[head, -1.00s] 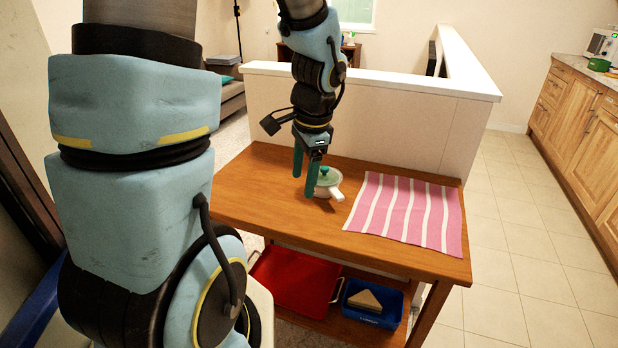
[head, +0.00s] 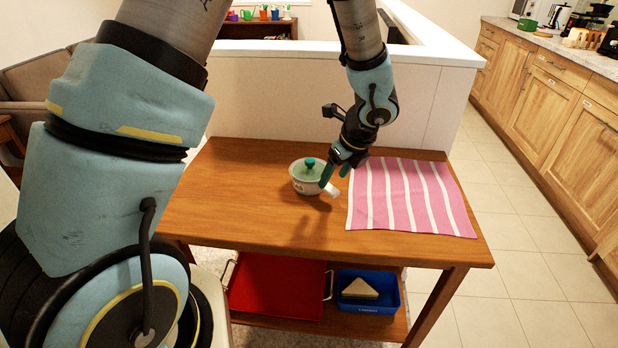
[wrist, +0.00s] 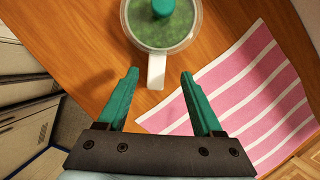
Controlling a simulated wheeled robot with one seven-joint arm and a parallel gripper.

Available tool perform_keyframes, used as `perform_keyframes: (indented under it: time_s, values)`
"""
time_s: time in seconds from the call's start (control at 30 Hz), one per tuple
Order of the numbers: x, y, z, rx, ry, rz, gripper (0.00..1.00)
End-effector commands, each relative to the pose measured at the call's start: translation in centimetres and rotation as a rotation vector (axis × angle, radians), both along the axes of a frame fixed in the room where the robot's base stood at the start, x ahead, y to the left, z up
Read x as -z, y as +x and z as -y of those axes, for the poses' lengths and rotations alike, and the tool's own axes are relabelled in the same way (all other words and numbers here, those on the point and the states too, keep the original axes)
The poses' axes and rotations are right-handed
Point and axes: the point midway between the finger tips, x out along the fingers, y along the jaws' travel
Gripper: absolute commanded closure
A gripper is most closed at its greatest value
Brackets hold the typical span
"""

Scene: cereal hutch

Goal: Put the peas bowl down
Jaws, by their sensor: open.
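The peas bowl (head: 306,180) is a small white lidded bowl with a green knob and a white handle. It stands upright on the wooden table (head: 230,190), left of the striped cloth. In the wrist view the bowl (wrist: 160,42) shows a see-through lid with green below, and its handle (wrist: 157,70) points toward my gripper. My gripper (head: 338,172) is at the handle side of the bowl. In the wrist view my gripper (wrist: 159,75) has its two green fingers wide apart, with the handle's end between or just ahead of the tips. Nothing is gripped.
A pink and white striped cloth (head: 408,195) lies on the table to the right. A red tray (head: 275,287) and a blue bin (head: 368,305) holding a wedge-shaped item are on the lower shelf. A white half wall (head: 280,100) stands behind the table. The table's left part is clear.

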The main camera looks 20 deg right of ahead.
Motion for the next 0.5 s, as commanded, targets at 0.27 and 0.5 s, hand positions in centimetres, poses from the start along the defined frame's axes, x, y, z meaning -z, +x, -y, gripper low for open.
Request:
perform_keyframes:
  time_s: [0.27, 0.5]
  values:
    - [2.2, 0.8, -0.7, 0.0, 0.002, -0.003, 0.32]
    - [5.0, 2.0, -1.3, -0.002, 0.0, -0.001, 0.32]
